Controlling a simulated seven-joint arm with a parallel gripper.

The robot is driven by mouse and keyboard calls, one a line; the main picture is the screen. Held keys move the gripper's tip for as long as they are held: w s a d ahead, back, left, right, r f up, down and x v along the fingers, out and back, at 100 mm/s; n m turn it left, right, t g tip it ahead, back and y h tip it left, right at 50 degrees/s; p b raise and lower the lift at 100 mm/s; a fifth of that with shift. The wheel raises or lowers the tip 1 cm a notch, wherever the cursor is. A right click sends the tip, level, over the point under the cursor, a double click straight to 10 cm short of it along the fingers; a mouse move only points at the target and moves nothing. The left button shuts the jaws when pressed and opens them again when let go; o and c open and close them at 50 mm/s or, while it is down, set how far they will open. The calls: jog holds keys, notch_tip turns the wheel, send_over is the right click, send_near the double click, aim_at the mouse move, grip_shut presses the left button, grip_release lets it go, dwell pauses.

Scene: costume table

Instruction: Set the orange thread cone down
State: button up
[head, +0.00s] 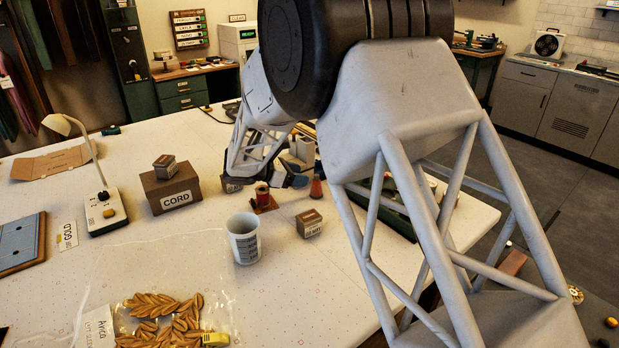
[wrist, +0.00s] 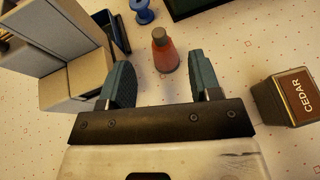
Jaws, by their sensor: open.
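The orange thread cone (wrist: 164,54) stands upright on the dotted white table, with a grey-brown top. In the wrist view it is between and just beyond the fingertips of my gripper (wrist: 160,80), with a gap visible on both sides. My gripper is open, with its two teal fingers apart and nothing held. In the head view the cone (head: 317,188) stands just right of my gripper, which is partly hidden there by my arm.
A small CEDAR box (wrist: 290,97) sits right of the fingers. Beige block shapes (wrist: 75,75) stand close on the left. A blue spool (wrist: 142,11) lies beyond. A grey cup (head: 244,238) and a CORD box (head: 171,188) stand further left on the table.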

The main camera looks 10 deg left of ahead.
jog(key=shift+v, duration=1.65)
jog(key=shift+d, duration=0.1)
jog(key=s+d+r+m+g+y, duration=0.25)
jog(key=s+d+r+m, duration=0.3)
jog(key=s+d, duration=0.55)
jog(key=s+d+r+m+g+y, duration=0.25)
jog(key=s+d+r+m, duration=0.3)
jog(key=d, duration=0.85)
jog(key=s+d+m+y, duration=0.2)
jog(key=s+d+m, duration=0.1)
jog(key=s, duration=0.7)
jog(key=s+d+m+y, duration=0.2)
jog(key=s+d+m, duration=0.2)
jog(key=s, duration=0.5)
jog(key=s+d+m+y, duration=0.2)
jog(key=s+d+m, duration=0.2)
jog(key=s, duration=0.6)
jog(key=shift+s+d+m+t+y, duration=0.2)
jog(key=shift+s+m+t+y, duration=0.2)
jog(key=shift+m, duration=0.7)
